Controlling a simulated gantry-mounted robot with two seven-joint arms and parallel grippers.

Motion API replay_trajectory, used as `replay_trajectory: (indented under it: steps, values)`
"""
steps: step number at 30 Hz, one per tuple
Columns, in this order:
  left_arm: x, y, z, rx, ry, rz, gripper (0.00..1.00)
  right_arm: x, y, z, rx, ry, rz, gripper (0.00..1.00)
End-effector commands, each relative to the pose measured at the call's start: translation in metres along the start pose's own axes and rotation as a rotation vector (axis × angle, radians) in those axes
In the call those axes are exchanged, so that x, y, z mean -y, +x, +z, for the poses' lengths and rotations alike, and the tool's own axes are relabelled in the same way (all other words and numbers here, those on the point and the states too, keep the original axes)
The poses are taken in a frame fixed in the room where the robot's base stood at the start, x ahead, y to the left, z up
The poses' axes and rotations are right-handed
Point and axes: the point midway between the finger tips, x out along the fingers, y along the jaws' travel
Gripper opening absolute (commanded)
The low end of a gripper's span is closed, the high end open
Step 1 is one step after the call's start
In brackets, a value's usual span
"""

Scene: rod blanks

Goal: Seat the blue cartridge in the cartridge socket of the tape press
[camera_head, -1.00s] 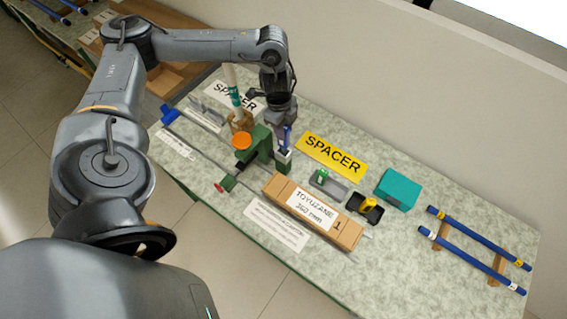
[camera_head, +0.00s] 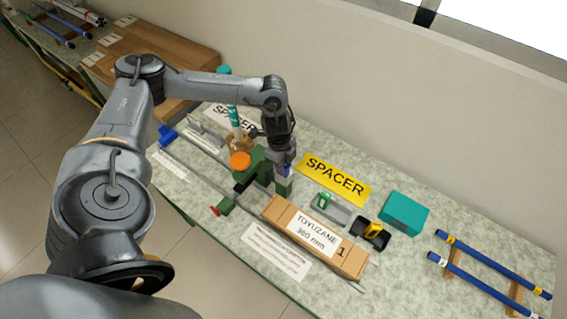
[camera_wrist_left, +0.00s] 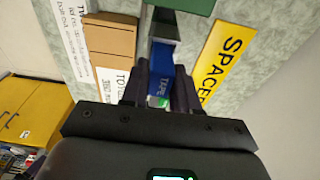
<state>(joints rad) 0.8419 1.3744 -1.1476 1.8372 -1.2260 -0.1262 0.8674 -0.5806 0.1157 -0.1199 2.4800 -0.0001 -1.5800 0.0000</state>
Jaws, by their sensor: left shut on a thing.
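The tape press (camera_head: 255,170) is a green device with an orange round top, on the speckled table. My left gripper (camera_head: 285,160) is upright beside its right side. It is shut on the blue cartridge (camera_head: 288,171), which is mostly hidden by the fingers in the head view. I cannot tell if the cartridge is seated in the socket. My right gripper is not in view.
A yellow SPACER sign (camera_head: 333,180) lies close to the right of the gripper. A long carton (camera_head: 316,240) lies in front. Beyond are a green item on a grey holder (camera_head: 325,204), a yellow item on a black holder (camera_head: 375,231), a teal box (camera_head: 403,212) and blue rods (camera_head: 490,265).

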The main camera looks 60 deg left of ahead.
Motion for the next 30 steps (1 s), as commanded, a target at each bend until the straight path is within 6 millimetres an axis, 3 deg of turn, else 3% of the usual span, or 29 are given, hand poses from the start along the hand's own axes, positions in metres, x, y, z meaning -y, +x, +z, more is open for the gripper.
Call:
replay_trajectory:
  steps: [6,7,12,23,30]
  values:
    - [0.000,0.003,0.000,0.000,0.000,0.000,0.00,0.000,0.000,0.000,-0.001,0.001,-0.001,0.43]
    - [0.000,0.003,0.000,0.000,0.000,0.000,0.31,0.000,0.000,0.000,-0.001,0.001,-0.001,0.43]
    - [0.000,0.002,0.000,-0.001,0.000,0.000,0.55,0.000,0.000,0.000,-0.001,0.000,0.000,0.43]
    - [0.000,-0.002,0.000,-0.001,0.000,-0.001,0.55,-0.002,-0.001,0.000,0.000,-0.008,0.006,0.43]
    - [0.001,-0.031,-0.001,-0.002,0.000,-0.004,0.55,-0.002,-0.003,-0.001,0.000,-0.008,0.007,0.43]
